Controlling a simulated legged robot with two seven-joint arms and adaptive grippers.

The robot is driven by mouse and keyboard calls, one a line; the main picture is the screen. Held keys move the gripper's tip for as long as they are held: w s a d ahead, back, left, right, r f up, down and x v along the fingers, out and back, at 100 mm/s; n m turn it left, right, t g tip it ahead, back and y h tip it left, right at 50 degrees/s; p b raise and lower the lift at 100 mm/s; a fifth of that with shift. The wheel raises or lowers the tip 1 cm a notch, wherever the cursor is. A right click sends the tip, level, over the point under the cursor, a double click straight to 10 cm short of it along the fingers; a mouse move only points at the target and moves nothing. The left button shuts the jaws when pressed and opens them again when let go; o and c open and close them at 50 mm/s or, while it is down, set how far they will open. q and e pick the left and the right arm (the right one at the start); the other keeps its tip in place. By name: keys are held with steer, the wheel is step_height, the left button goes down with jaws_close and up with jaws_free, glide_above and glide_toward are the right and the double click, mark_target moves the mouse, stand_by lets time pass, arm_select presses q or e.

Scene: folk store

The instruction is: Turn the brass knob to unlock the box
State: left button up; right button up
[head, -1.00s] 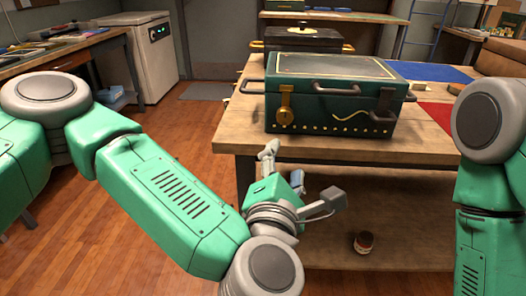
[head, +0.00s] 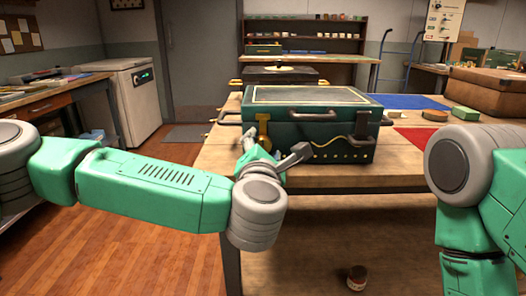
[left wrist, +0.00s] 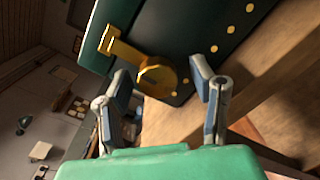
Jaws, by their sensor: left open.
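A dark green box (head: 325,152) with gold trim and dark handles stands on the wooden workbench. On the left of its front is a brass latch plate (head: 262,122). The left wrist view shows the brass knob (left wrist: 158,74), round, below a brass bar (left wrist: 108,40) on the box front. My left gripper (head: 250,148) is in front of the box's left front and hides part of the brass fitting. In the left wrist view its two fingers are apart on either side of the knob, with no clear contact. My right gripper is out of view.
The workbench (head: 410,165) has free room right of the box, near a red mat (head: 420,137) and a blue mat (head: 412,102). A black box (head: 280,76) stands behind. A small jar (head: 356,278) sits low under the bench top.

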arm_select(q)
steer(key=shift+w+d, duration=0.15)
steer(key=shift+w, duration=0.05)
steer(key=shift+a, duration=0.2)
steer(key=shift+a, duration=0.1)
jaws_close()
